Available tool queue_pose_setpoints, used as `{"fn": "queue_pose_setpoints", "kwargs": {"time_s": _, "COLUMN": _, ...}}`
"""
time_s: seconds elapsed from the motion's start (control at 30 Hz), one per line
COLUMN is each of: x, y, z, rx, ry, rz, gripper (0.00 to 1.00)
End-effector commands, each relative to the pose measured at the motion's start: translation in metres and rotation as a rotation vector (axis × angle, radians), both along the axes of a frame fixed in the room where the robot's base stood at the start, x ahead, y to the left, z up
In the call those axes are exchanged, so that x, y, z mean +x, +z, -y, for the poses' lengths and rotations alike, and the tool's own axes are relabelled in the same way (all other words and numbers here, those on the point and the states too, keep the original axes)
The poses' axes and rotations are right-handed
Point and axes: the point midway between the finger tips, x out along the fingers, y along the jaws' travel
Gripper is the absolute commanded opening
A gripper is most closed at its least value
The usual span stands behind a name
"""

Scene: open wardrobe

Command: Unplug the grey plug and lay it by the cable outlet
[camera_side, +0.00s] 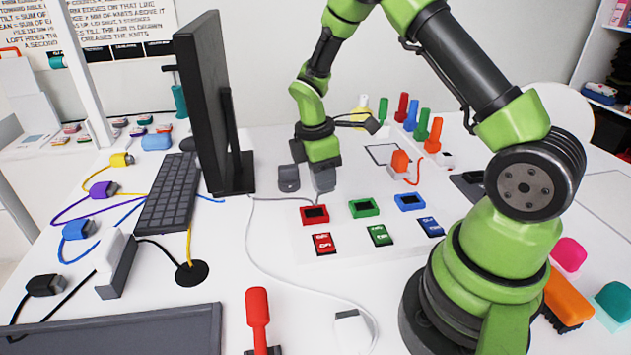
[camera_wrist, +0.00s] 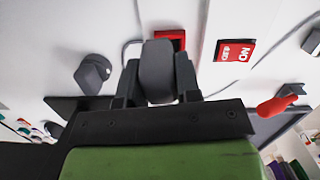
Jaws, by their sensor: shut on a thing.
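The grey plug (camera_wrist: 157,68) is between the two fingers of my gripper (camera_wrist: 158,82), which is shut on it. In the side view my gripper (camera_side: 323,168) points down close above the white desk, right of the monitor, and the plug (camera_side: 324,182) shows only partly at its tip. A pale grey cable (camera_side: 275,199) runs left from near the plug, then curves toward the front. I cannot tell whether the plug touches the desk. The cable outlet (camera_side: 191,272), a black round hole with cables running into it, is at the left front, well away from my gripper.
A second dark grey object (camera_side: 288,178) stands just left of my gripper. A red frame (camera_side: 314,214) and red label (camera_side: 323,244) lie in front. The monitor (camera_side: 208,110) and keyboard (camera_side: 168,192) stand between, and a red-handled tool (camera_side: 257,308) stands at the front.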

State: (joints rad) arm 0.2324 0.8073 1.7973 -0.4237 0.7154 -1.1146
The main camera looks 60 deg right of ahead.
Motion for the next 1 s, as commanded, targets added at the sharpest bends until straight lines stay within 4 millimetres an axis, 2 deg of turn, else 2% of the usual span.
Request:
{"fn": "queue_pose_setpoints", "kwargs": {"time_s": 0.23, "x": -0.001, "y": -0.014, "z": 0.054, "rx": -0.291, "ry": 0.176, "rz": -0.195, "gripper": 0.03}}
{"fn": "queue_pose_setpoints", "kwargs": {"time_s": 0.4, "x": 0.007, "y": -0.013, "z": 0.095, "rx": -0.522, "ry": 0.272, "rz": -0.306, "gripper": 0.03}}
{"fn": "queue_pose_setpoints", "kwargs": {"time_s": 0.53, "x": 0.017, "y": -0.007, "z": 0.119, "rx": -0.663, "ry": 0.328, "rz": -0.361, "gripper": 0.03}}
{"fn": "queue_pose_setpoints", "kwargs": {"time_s": 0.77, "x": 0.028, "y": -0.001, "z": 0.138, "rx": -0.777, "ry": 0.380, "rz": -0.393, "gripper": 0.03}}
{"fn": "queue_pose_setpoints", "kwargs": {"time_s": 1.0, "x": 0.029, "y": -0.016, "z": 0.139, "rx": -0.782, "ry": 0.387, "rz": -0.397, "gripper": 0.03}}
